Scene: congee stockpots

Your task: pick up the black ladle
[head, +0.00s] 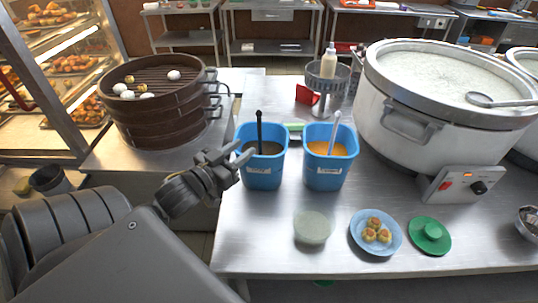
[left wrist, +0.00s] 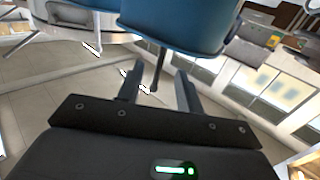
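The black ladle (head: 259,128) stands upright in the left blue container (head: 263,172), its handle rising above the rim over dark contents. My left gripper (head: 240,155) is at the left side of that container, close to its rim, with its fingers apart. In the left wrist view the ladle's dark handle (left wrist: 159,68) shows between and beyond the two open fingers (left wrist: 158,80), with the blue container (left wrist: 180,25) above it. I cannot tell whether any finger touches the handle. The ladle's lower end is hidden in the container. My right gripper is not in view.
The right blue container (head: 325,177) holds orange contents and a light-handled ladle (head: 335,130). A steamer (head: 157,120) stands left, a big stockpot (head: 395,125) right. A bowl (head: 313,228), a blue plate (head: 358,243) and a green lid (head: 430,249) lie in front.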

